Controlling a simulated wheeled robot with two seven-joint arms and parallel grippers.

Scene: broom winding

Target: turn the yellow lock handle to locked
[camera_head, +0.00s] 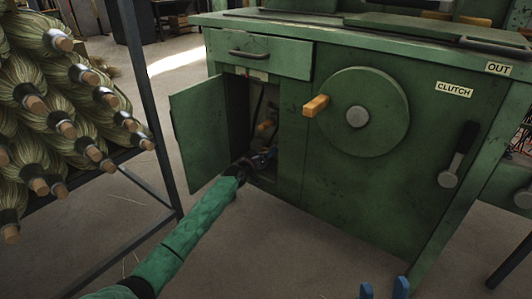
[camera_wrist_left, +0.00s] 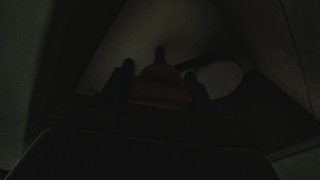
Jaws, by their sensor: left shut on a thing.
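My left gripper (camera_head: 262,158) reaches into the open cabinet compartment below the drawer. The left wrist view is very dark. There the two fingers stand on either side of a dim yellow-brown piece, which looks like the yellow lock handle (camera_wrist_left: 160,92), and the gripper is shut on it. A round lighter shape (camera_wrist_left: 220,76) lies behind and to the right of it. Whether the handle is at locked cannot be read. My right gripper (camera_head: 384,288) shows only blue fingertips at the bottom edge, apart and empty.
The green cabinet door (camera_head: 200,135) stands open on the left of the compartment. A broom rack (camera_head: 150,110) stands at left. Floor between is clear.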

